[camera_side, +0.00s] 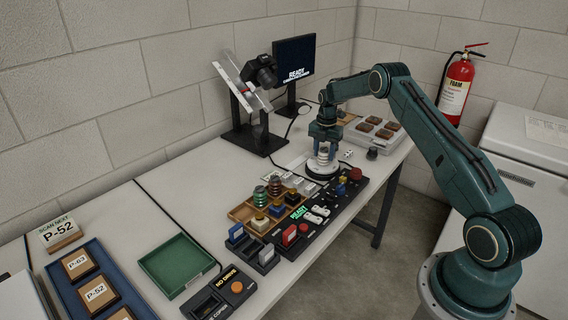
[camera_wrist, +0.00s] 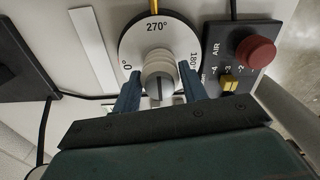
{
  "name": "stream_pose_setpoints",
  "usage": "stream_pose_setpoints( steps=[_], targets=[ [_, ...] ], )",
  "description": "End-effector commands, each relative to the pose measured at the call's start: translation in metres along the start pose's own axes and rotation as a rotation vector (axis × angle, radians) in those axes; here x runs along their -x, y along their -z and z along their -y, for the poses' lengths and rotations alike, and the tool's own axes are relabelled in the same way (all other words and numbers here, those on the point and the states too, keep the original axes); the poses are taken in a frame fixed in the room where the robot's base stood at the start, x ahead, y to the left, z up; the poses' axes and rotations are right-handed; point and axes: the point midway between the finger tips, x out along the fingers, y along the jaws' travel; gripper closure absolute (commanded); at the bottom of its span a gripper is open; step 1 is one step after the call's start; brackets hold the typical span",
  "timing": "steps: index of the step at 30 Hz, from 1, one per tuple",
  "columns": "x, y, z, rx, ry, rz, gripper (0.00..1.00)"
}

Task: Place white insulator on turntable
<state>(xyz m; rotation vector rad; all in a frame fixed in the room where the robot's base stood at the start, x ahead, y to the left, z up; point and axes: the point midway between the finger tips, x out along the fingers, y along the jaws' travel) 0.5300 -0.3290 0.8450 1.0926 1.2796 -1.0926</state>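The white insulator (camera_side: 323,156), a small ribbed cylinder, stands upright on the turntable (camera_side: 318,173), near the disc's middle. In the wrist view the insulator (camera_wrist: 158,72) shows from above with a slot in its top, on the white turntable dial (camera_wrist: 133,52) marked in degrees. My gripper (camera_side: 324,140) is directly above the insulator. Its two blue fingers (camera_wrist: 160,85) are spread to either side of the insulator, with small gaps showing between them and it, so it appears open and empty.
A black control panel with a red AIR button (camera_wrist: 256,52) lies right beside the turntable. A wooden tray (camera_side: 245,212) with other insulators, a camera stand (camera_side: 259,139) and a grey tray of brown blocks (camera_side: 393,138) are around it. A green tray (camera_side: 175,266) is empty.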

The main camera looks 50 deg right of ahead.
Motion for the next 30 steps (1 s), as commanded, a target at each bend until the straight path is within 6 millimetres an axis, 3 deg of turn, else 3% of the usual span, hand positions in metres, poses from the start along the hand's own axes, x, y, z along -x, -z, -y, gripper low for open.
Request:
stream_pose_setpoints(
  steps=[3,17,23,30],
  targets=[
    [0.0,0.0,0.0,0.0,0.0,0.0,0.39],
    [0.007,0.0,0.0,0.0,-0.001,0.0,0.39],
    [0.027,0.0,0.0,0.0,-0.002,0.002,0.39],
    [0.065,0.0,0.0,0.0,-0.002,0.002,0.39]
  ],
)
